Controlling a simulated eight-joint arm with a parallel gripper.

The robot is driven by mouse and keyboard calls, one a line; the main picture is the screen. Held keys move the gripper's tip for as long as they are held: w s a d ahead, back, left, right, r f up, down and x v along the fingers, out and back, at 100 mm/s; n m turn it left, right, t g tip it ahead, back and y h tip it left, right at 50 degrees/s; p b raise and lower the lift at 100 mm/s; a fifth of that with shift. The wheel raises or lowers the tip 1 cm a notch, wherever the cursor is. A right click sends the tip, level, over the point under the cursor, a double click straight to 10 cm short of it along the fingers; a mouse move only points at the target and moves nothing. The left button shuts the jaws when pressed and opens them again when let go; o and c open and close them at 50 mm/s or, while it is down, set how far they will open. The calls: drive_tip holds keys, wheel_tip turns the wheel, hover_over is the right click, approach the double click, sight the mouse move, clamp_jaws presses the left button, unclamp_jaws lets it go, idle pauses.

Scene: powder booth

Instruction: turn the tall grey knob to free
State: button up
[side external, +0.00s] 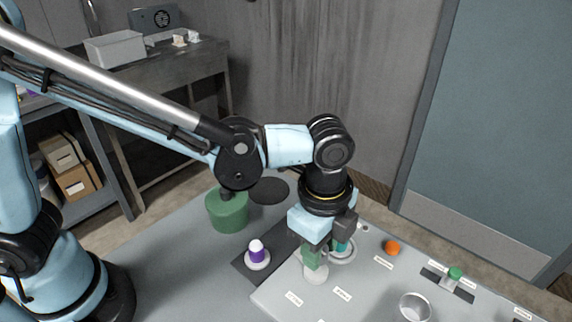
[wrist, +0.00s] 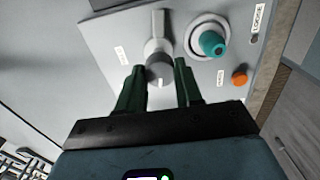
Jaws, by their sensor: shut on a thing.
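The tall grey knob (wrist: 159,67) stands on a light grey panel (wrist: 105,32). In the wrist view it sits between the two green fingers of my gripper (wrist: 160,82), which is shut on it. A pale mark shows on its near face, and a lighter grey shaft-like part extends behind it. In the side view my gripper (side external: 316,256) points down at the panel, and its fingers hide most of the knob; only a pale round base (side external: 316,275) shows below. I cannot read the label beside it (wrist: 122,55).
A teal knob (wrist: 212,43) in a pale ring stands close to the right. An orange button (side external: 392,247), a green-topped switch (side external: 455,273) and a metal cup (side external: 414,307) are further right. A purple-and-white piece (side external: 257,254) and a green cylinder (side external: 227,210) stand left of the panel.

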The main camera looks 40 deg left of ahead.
drive_tip(key=shift+n, duration=1.2)
drive_tip(key=o, duration=1)
drive_tip(key=shift+o, duration=0.2)
wheel_tip(320, 180, up, 12)
drive_tip(key=shift+s, duration=0.25)
drive_tip(key=a+f+n+t, duration=0.2)
drive_tip(key=a+n, duration=0.6)
drive_tip(key=a, duration=0.4)
drive_tip(key=s+a+f+n+t, duration=0.1)
drive_tip(key=a+f+n+t, duration=0.2)
drive_tip(key=a+n, duration=0.4)
drive_tip(key=a+t, duration=0.1)
drive_tip(key=a, duration=0.4)
drive_tip(key=shift+s+f+n+t, duration=0.15)
drive_tip(key=shift+f+n+t, duration=0.2)
drive_tip(key=shift+n+t, duration=0.05)
